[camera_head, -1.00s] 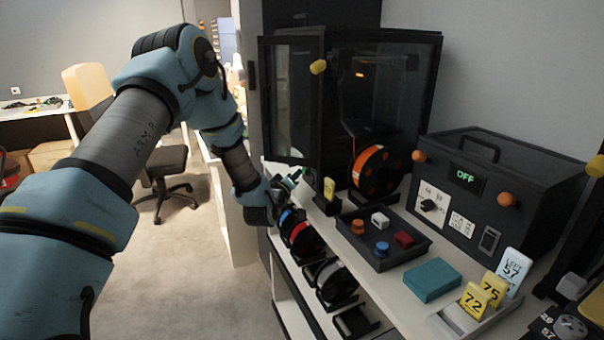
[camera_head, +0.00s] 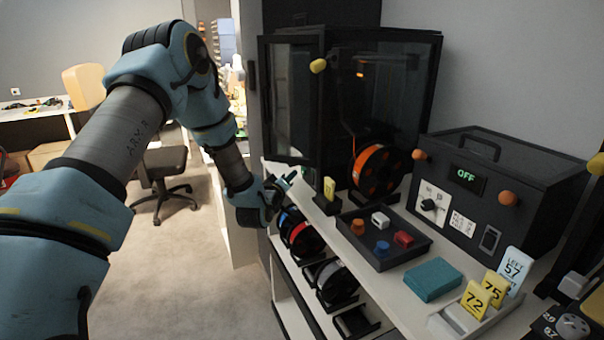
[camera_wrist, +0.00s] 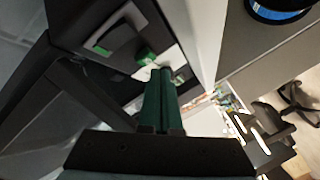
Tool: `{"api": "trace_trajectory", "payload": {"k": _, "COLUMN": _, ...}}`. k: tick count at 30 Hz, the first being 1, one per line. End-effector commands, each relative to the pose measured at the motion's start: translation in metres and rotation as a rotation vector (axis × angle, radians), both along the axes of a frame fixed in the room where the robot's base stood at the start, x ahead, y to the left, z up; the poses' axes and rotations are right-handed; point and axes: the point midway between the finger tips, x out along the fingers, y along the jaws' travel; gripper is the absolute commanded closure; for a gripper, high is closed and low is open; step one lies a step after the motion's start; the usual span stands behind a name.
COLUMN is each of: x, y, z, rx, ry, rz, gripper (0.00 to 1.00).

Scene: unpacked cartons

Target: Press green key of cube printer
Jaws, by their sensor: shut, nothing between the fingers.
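The cube printer (camera_head: 405,90) is the tall black cabinet with glass panels at the back of the counter in the head view. My gripper (camera_head: 287,182) is low at its front left corner, fingers pointing right toward the cabinet. In the wrist view my gripper (camera_wrist: 157,74) has its two dark green fingers shut together, with nothing between them. A small green key (camera_wrist: 145,55) is on a dark panel just beyond and slightly left of the fingertips. I cannot tell whether they touch. The key is not discernible in the head view.
An orange spool (camera_head: 377,172) stands by the printer. A dark tray (camera_head: 385,262) with small coloured parts lies in front. A black box (camera_head: 520,190) reading OFF stands right. Spools (camera_head: 300,235) sit on a lower shelf. Open floor (camera_head: 185,270) lies left of the counter.

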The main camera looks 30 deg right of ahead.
Motion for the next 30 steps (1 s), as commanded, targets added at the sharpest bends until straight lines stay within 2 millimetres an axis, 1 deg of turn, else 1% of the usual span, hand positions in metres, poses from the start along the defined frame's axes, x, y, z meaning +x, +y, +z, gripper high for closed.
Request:
{"api": "trace_trajectory", "payload": {"k": 8, "x": 0.001, "y": 0.003, "z": 0.000, "rx": 0.000, "ry": 0.000, "rz": 0.001, "gripper": 1.00}}
{"api": "trace_trajectory", "payload": {"k": 21, "x": 0.006, "y": 0.042, "z": 0.000, "rx": 0.000, "ry": -0.001, "rz": 0.002, "gripper": 1.00}}
{"api": "trace_trajectory", "payload": {"k": 25, "x": 0.007, "y": 0.049, "z": 0.000, "rx": 0.000, "ry": -0.001, "rz": 0.002, "gripper": 1.00}}
{"api": "trace_trajectory", "payload": {"k": 30, "x": 0.007, "y": 0.050, "z": 0.000, "rx": 0.000, "ry": -0.002, "rz": 0.001, "gripper": 1.00}}
